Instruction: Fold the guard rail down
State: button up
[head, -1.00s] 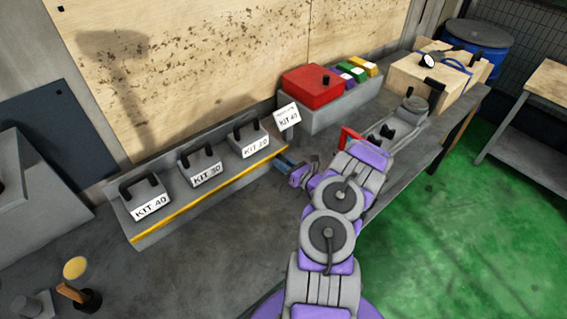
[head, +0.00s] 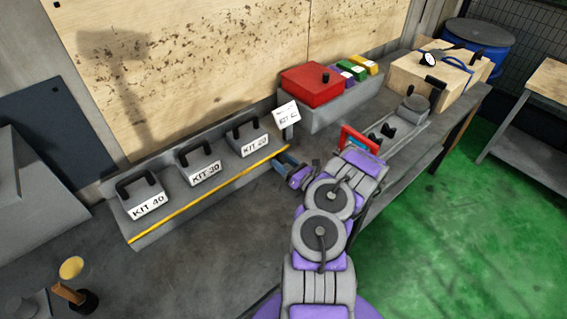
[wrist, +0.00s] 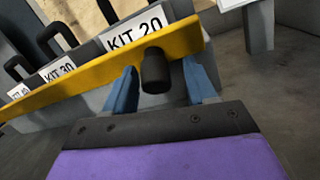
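The yellow guard rail (head: 209,195) runs along the front edge of the grey rack that holds the kit blocks. In the wrist view the rail (wrist: 95,72) crosses in front of the blocks and hides their lower parts. A black knob (wrist: 155,72) sticks out from the rail near its right end. My gripper (wrist: 162,80) is open, with one blue finger on each side of the knob. Gaps show between the knob and both fingers. In the head view my gripper (head: 285,161) is at the rail's right end, and the knob cannot be made out there.
Blocks marked KIT 40 (head: 144,200), KIT 30 (head: 203,167) and KIT 20 (head: 252,142) with black handles stand behind the rail. A white sign (head: 287,114) and a red box (head: 311,86) are to the right. The bench before the rail is clear.

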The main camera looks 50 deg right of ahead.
jog(key=shift+s+r, duration=0.1)
jog(key=s, duration=0.2)
jog(key=s+p, duration=0.1)
jog(key=s, duration=0.1)
jog(key=s+f, duration=0.1)
jog(key=s, duration=0.2)
jog(key=shift+s+f, duration=0.1)
